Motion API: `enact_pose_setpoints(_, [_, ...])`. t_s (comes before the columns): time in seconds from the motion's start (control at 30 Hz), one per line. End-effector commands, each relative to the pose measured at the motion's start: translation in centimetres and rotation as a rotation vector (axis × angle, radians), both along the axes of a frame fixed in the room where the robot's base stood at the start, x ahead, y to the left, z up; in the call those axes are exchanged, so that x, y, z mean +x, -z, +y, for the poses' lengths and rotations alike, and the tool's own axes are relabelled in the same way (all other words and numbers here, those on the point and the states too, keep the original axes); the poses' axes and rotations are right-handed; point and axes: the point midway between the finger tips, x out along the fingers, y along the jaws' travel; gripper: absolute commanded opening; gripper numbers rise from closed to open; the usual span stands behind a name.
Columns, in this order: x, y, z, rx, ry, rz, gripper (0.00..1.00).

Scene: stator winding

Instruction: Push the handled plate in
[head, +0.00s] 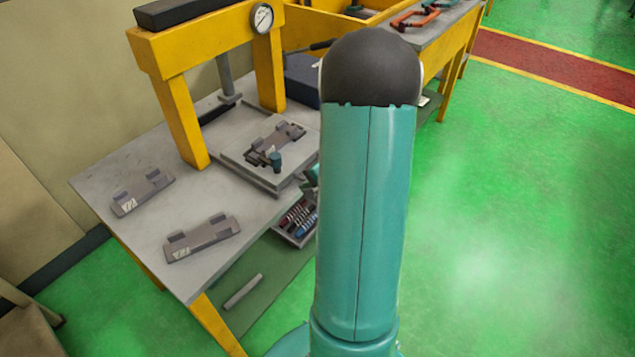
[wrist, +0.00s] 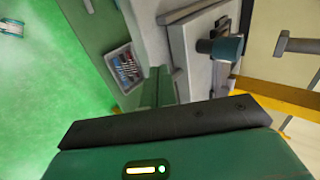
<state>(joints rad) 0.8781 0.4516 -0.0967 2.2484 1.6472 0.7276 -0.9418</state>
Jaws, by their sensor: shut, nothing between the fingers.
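The handled plate (head: 250,165) is a thick grey slab on the press table, partly out in front of the press frame. My gripper (wrist: 172,88) is shut and empty, close to the handle side. I cannot tell whether it touches. My arm hides most of it in the head view.
The yellow press frame (head: 185,115) with a gauge (head: 262,18) stands over the table (head: 105,175). Two loose bracket parts (head: 202,238) lie at the front left. A tray of tools (head: 298,220) sits on the lower shelf. Green floor is clear at right.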

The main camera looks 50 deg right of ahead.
Motion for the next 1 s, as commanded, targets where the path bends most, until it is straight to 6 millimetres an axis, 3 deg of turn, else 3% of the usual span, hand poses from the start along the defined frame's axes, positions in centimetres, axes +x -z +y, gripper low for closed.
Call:
enact_pose_setpoints(0.07, [1.2,1.2,0.1,0.002,-0.002,0.002,0.00])
enact_pose_setpoints(0.3, [4.5,0.9,0.3,-0.002,-0.005,-0.002,0.00])
enact_pose_setpoints(0.83, [5.3,0.9,0.3,-0.001,-0.004,-0.001,0.00])
enact_pose_setpoints(1.0, [6.5,0.9,0.4,-0.001,-0.005,-0.001,0.00])
